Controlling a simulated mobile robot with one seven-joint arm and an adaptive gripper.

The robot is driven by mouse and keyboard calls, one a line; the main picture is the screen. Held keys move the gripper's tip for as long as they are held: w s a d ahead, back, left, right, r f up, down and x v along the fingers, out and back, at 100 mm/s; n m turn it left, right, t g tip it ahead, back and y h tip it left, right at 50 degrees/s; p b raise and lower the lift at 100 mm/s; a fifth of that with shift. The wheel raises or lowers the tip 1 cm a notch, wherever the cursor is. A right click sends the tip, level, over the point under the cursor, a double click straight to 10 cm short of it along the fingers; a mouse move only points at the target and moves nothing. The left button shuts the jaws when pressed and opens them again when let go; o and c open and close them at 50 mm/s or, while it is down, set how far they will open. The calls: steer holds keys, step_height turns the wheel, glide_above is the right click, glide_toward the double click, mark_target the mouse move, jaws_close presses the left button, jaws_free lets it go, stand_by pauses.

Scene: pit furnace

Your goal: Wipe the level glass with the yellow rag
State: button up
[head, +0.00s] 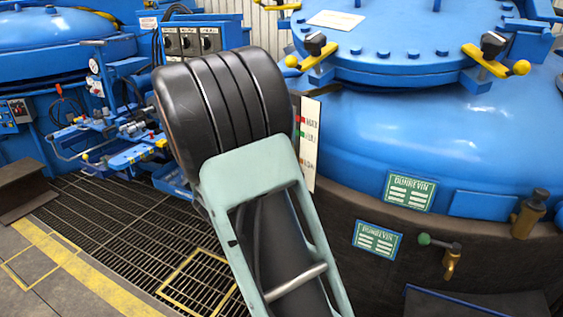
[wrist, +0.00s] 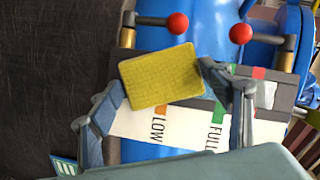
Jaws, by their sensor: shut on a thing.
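My gripper (wrist: 165,84) shows in the wrist view, its two dark fingers on either side of the yellow rag (wrist: 160,75) and shut on it. The rag looks like a flat rectangular pad, slightly tilted. It is in front of the level gauge, whose white scale plate (wrist: 184,132) reads LOW and FULL. The rag covers part of the gauge, and I cannot make out the glass itself or tell whether the rag touches it. In the head view the scale plate (head: 309,145) shows beside my arm; my gripper and the rag are hidden there.
Two red-knobbed valves (wrist: 177,23) (wrist: 241,33) stand close to the rag. Floor grating (head: 115,235) lies at left.

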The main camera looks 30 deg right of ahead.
steer(key=shift+a, duration=0.1)
steer(key=shift+s+a+p, duration=0.1)
steer(key=shift+s+a, duration=0.15)
steer(key=shift+a, duration=0.7)
steer(key=shift+s+a+p, duration=0.1)
steer(key=shift+s+a, duration=0.15)
steer(key=shift+a, duration=0.65)
steer(key=shift+s+a+p, duration=0.1)
steer(key=shift+s+a, duration=0.15)
steer(key=shift+a, duration=0.7)
steer(key=a, duration=0.3)
steer(key=shift+s, duration=0.4)
